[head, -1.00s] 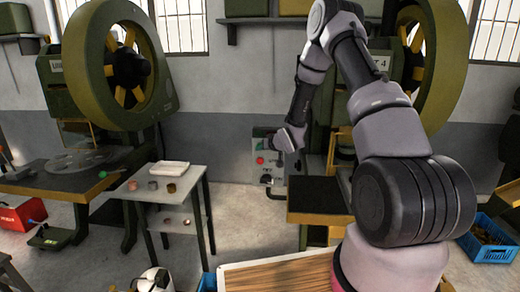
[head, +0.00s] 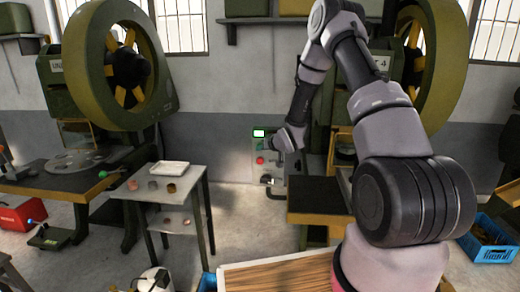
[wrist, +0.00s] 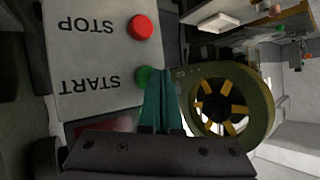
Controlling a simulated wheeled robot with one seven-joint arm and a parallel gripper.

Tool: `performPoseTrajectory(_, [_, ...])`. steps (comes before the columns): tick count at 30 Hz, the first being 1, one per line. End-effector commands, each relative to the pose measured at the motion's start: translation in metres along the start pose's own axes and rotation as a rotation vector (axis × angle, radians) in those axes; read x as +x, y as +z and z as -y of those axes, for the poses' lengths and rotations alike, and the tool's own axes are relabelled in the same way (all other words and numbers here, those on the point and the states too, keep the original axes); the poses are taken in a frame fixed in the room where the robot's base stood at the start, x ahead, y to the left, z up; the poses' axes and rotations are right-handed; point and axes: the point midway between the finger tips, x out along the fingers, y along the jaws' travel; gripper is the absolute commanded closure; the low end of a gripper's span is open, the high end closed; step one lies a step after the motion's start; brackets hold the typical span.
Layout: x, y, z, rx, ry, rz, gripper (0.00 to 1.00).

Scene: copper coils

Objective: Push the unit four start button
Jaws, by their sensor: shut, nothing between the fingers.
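The grey control panel (head: 270,172) is on the green machine whose label, partly hidden by my arm, ends in "T 4". In the wrist view the panel (wrist: 85,42) has a red STOP button (wrist: 140,27) and a green START button (wrist: 143,74). My gripper (wrist: 164,76) is shut and empty, its teal fingertips at the START button and covering part of it. I cannot tell whether the button is pressed in. In the head view a small green display is lit at the panel's top, and the red button (head: 260,160) shows below it. My wrist hides the START button there.
A small grey table (head: 158,183) with a white tray stands to the left. Another press with a yellow-green wheel (head: 96,65) is at the far left. Open floor lies between.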

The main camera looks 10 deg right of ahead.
Motion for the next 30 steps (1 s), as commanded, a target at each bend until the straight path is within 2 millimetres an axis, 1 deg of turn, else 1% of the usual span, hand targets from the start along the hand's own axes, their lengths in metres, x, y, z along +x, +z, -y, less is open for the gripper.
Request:
performPoseTrajectory(5, [-0.006,0.005,0.005,0.0,0.0,0.001,1.0])
performPoseTrajectory(16, [-0.009,0.007,0.007,0.001,0.0,0.002,1.0])
performPoseTrajectory(30, [-0.039,0.029,0.029,0.001,-0.001,0.002,1.0])
